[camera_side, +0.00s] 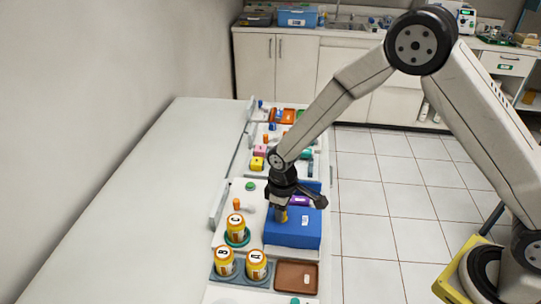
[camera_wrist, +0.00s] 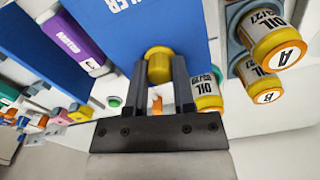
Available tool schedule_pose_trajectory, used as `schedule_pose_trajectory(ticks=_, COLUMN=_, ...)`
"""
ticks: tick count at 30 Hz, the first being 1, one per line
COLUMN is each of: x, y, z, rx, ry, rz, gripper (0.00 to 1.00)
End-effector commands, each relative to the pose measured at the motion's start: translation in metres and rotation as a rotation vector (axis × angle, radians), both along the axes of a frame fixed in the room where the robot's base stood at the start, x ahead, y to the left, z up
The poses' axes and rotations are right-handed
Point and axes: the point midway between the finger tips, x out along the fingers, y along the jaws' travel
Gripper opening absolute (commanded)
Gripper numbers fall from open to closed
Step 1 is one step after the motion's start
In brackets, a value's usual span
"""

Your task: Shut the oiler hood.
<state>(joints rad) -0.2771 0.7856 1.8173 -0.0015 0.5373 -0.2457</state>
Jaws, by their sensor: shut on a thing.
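The oiler hood (camera_side: 292,231) is a blue box-like cover with a white label, standing at the near right part of the bench in the side view. In the wrist view its broad blue face (camera_wrist: 130,30) fills the upper middle, with part of the label lettering cut off. A yellow knob (camera_wrist: 158,66) sits at the edge of that face. My gripper (camera_wrist: 159,62) has one finger on each side of the knob and is shut on it; it also shows in the side view (camera_side: 282,208) over the hood's left side. I cannot tell how far the hood is open.
Oil bottles A (camera_side: 257,265), B (camera_side: 223,262) and C (camera_side: 236,228) stand close to the left and front of the hood. A brown tray (camera_side: 284,281) lies in front. A purple block (camera_side: 298,200) is just behind. The white table (camera_side: 130,210) at left is clear.

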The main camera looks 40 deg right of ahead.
Motion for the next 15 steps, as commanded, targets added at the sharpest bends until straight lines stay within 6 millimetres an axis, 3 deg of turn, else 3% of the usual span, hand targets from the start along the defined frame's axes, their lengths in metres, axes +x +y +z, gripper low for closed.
schedule_pose_trajectory(ticks=9, x=0.003, y=-0.002, z=0.001, rx=0.0, ry=0.0, rz=-0.001, gripper=0.0)
schedule_pose_trajectory(ticks=15, x=0.022, y=-0.021, z=0.001, rx=0.001, ry=-0.001, rz=-0.003, gripper=0.0)
